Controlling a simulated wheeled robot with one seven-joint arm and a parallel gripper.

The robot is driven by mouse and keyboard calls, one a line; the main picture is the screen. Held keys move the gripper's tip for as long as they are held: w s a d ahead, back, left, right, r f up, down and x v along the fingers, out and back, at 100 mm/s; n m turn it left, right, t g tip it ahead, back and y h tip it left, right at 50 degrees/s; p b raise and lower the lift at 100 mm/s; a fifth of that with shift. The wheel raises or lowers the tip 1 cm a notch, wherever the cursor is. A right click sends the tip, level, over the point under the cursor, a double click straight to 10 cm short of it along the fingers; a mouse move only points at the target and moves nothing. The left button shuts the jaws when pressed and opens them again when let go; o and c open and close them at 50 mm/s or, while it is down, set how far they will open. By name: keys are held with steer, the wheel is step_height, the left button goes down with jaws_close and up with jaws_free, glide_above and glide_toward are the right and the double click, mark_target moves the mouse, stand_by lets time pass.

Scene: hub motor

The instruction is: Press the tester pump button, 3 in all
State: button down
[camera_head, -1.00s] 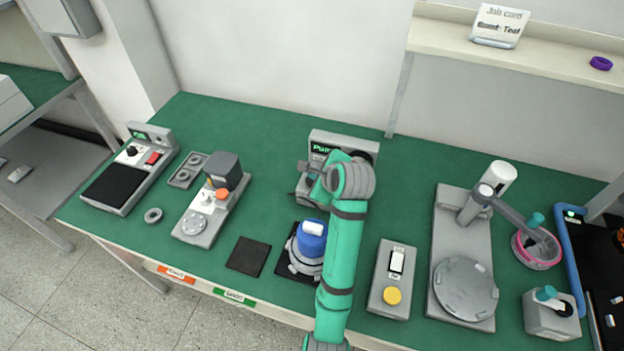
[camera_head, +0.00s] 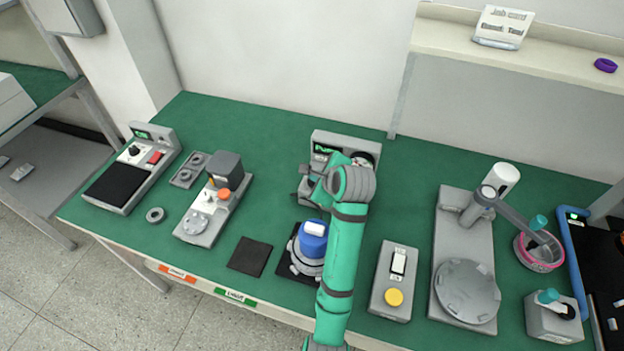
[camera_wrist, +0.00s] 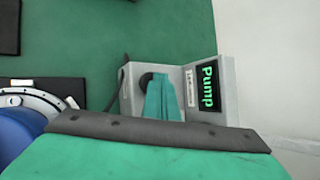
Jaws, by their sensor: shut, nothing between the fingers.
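The tester (camera_head: 318,138) is a grey unit at the back middle of the green bench, with a lit screen reading "Pump". It also shows in the wrist view (camera_wrist: 228,90), with the screen on its right face. My gripper (camera_wrist: 163,98) appears there as teal fingers held together, with nothing seen between them. The fingers overlap a dark round part on the tester's face, which looks like the button. I cannot tell whether they touch it. In the head view my teal arm hides the fingertips and part of the tester front.
A blue-topped motor part (camera_head: 312,240) stands on a dark pad in front of the tester, close to my arm. A grey box with a yellow button (camera_head: 394,297) is to the right. A press-like stand (camera_head: 450,230) stands beyond it.

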steer(key=shift+s+d+f, duration=0.1)
steer(key=shift+d+f, duration=0.15)
steer(key=shift+d, duration=0.05)
steer(key=shift+a+f, duration=0.15)
steer(key=shift+f, duration=0.2)
stand_by(0.6)
steer(key=shift+r, duration=0.1)
steer(key=shift+w+a+r, duration=0.1)
steer(key=shift+r, duration=0.5)
steer(key=shift+w+a+r, duration=0.1)
steer(key=shift+r, duration=0.45)
steer(key=shift+s+d+r, duration=0.1)
steer(key=shift+d+r, duration=0.1)
steer(key=shift+d, duration=0.05)
step_height(320, 180, up, 5)
steer(key=shift+a, duration=0.1)
stand_by(0.4)
